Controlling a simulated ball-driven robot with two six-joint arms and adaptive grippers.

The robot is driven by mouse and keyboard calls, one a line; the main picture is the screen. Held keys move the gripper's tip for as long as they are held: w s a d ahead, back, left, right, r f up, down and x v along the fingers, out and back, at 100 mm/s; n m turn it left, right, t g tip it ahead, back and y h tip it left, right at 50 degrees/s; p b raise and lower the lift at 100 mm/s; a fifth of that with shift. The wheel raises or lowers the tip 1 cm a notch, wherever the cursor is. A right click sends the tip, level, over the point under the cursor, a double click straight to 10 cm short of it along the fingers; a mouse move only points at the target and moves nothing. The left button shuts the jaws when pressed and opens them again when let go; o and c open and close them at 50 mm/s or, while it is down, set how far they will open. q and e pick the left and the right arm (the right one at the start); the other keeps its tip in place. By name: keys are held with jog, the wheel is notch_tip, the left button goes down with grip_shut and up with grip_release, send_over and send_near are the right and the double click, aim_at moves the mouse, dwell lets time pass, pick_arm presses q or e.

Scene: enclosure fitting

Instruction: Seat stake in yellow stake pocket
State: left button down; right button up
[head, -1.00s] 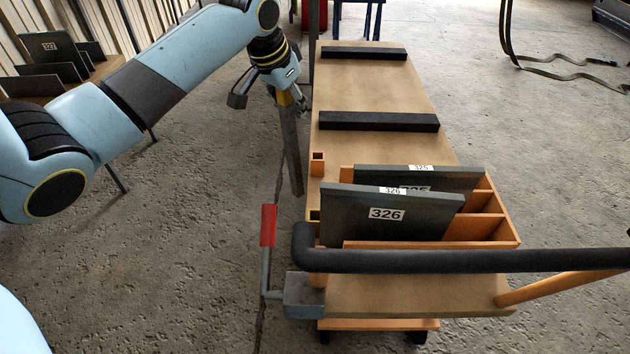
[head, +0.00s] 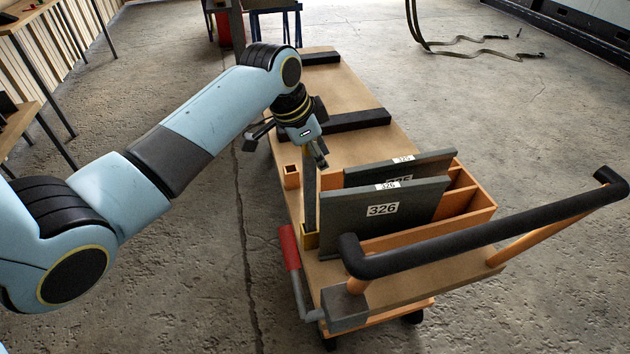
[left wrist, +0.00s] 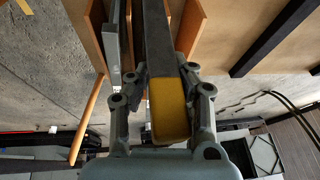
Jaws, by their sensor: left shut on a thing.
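The stake (head: 310,190) is a long grey bar with a yellow end, which shows in the left wrist view (left wrist: 168,108). My left gripper (head: 317,150) is shut on it near its upper end and holds it about upright over the cart's left edge. The yellow stake pocket (head: 309,238) is at the cart's near left corner, beside the panel marked 326. The stake's lower end meets the pocket's mouth in the head view. I cannot tell whether it is inside or just above it. My right gripper is not in view.
An orange pocket (head: 291,177) stands farther back on the same edge. Panel 326 (head: 345,222) and panel 325 stand in an orange rack (head: 470,207) close to the stake. The black push handle (head: 480,233) crosses the near end. A red-gripped lever (head: 289,247) is at the left.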

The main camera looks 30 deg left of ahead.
aim_at(310, 190)
pick_arm(q)
notch_tip(310, 190, down, 5)
jog(key=shift+a+f, duration=0.15)
jog(key=shift+f, duration=0.05)
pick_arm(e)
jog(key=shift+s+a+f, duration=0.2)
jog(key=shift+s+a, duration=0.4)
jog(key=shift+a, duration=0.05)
pick_arm(q)
jog(key=c, duration=1.5)
grip_release()
jog(key=shift+s, duration=0.1)
jog(key=shift+c, duration=0.2)
jog(key=o, duration=0.3)
jog(key=shift+o, duration=0.2)
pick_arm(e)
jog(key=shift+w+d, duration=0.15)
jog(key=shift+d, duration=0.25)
pick_arm(q)
jog(key=shift+r, duration=0.15)
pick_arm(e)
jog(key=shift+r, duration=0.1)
